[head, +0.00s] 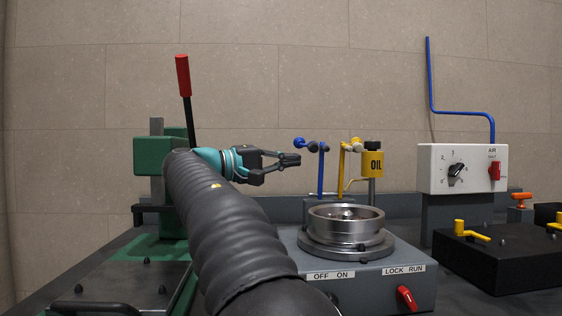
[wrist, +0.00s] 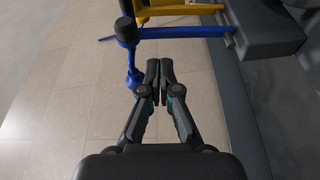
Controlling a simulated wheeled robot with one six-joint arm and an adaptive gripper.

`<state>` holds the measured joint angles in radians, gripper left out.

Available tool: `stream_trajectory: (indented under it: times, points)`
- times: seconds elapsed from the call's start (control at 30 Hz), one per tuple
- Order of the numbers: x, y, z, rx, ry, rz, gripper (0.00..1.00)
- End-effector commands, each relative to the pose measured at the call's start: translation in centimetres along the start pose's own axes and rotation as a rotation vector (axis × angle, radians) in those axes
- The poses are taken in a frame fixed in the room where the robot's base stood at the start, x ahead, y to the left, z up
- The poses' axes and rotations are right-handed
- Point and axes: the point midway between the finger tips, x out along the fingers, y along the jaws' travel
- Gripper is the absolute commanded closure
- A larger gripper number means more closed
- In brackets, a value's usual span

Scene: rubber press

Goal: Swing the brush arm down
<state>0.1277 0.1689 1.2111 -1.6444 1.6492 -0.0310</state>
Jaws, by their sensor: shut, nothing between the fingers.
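A blue arm (head: 322,172) stands raised on a post behind the round metal bowl (head: 347,224), with a black joint and a blue ball end at its top left. A yellow arm (head: 342,168) stands right beside it, near the yellow OIL can (head: 372,163). I cannot tell for certain which one is the brush arm. My gripper (head: 290,160) is shut and empty, just left of the blue arm and below its ball end. In the wrist view, the blue arm (wrist: 185,32) crosses ahead of my closed fingertips (wrist: 160,75), its ball end left of them, apart from them.
The bowl sits on a grey machine (head: 385,278) with OFF/ON and LOCK/RUN labels and a red lever (head: 406,297). A green press (head: 160,156) with a red-handled lever (head: 183,76) stands left. A white AIR box (head: 462,168) stands right. Air above the bowl is clear.

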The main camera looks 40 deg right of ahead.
Motion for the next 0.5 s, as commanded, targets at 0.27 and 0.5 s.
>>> stream_trajectory:
  times: [0.27, 0.5]
  points:
    - [4.2, 0.1, 0.0, 0.000, -0.001, 0.001, 1.00]
    - [5.6, 0.0, 0.0, 0.000, 0.001, 0.000, 1.00]
